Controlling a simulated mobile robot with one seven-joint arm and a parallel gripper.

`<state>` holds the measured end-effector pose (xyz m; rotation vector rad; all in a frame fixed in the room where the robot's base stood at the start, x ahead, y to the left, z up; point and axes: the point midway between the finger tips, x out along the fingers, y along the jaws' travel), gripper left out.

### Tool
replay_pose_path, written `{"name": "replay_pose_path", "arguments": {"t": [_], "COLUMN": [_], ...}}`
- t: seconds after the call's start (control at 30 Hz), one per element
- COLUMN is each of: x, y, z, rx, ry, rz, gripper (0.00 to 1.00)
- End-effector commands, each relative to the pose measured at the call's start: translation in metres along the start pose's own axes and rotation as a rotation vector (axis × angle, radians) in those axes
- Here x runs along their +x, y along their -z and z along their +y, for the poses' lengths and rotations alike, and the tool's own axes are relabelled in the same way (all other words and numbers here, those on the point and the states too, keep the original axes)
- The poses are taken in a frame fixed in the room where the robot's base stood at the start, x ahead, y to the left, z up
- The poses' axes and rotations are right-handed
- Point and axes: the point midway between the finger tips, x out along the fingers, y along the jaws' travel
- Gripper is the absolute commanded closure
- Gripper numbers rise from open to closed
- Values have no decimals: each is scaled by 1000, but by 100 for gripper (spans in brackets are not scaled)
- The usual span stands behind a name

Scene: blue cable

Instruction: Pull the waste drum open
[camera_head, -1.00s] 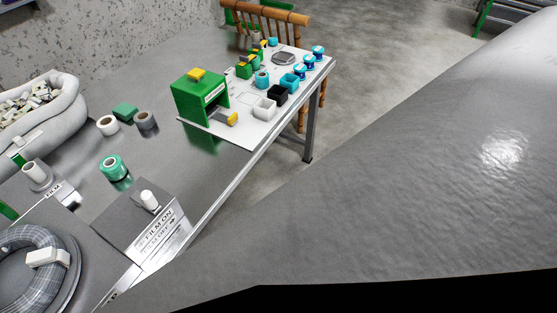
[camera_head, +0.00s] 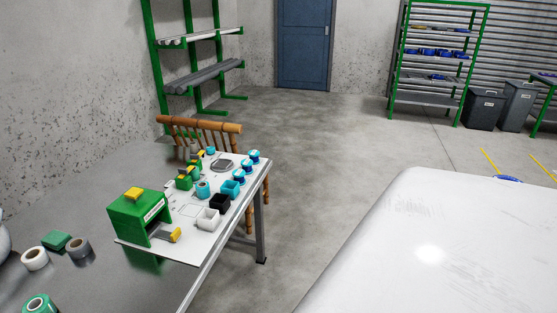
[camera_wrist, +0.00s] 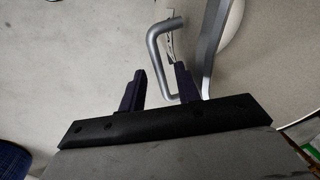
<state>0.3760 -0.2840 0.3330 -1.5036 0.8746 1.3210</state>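In the wrist view, a grey U-shaped bar handle (camera_wrist: 154,52) stands out in front of my gripper (camera_wrist: 161,69). Its lower end lies between the two dark fingers, which are apart. I cannot tell whether either finger touches it. The handle's upper end meets a pale piece beside a flat metal strip (camera_wrist: 212,45). A pale curved surface (camera_wrist: 232,30) lies behind the strip at the upper right. I cannot tell for certain whether this is the waste drum. My gripper does not show in the head view.
A table (camera_head: 95,180) at left holds a green box (camera_head: 137,215), tape rolls (camera_head: 77,248) and small bins (camera_head: 208,218). A wooden chair (camera_head: 200,127) stands behind it. Two dark grey bins (camera_head: 484,108) stand beside a green shelf rack (camera_head: 437,55).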

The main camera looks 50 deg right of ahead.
Motion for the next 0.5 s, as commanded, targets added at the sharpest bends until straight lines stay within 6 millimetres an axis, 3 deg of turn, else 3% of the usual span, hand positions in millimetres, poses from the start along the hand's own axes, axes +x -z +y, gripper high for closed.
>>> {"name": "replay_pose_path", "arguments": {"t": [0.27,0.5], "x": [-6,-31], "y": [0,0], "z": [-1,-1], "rx": [0,1], "ry": [0,0], "rz": [1,1], "gripper": [67,67]}}
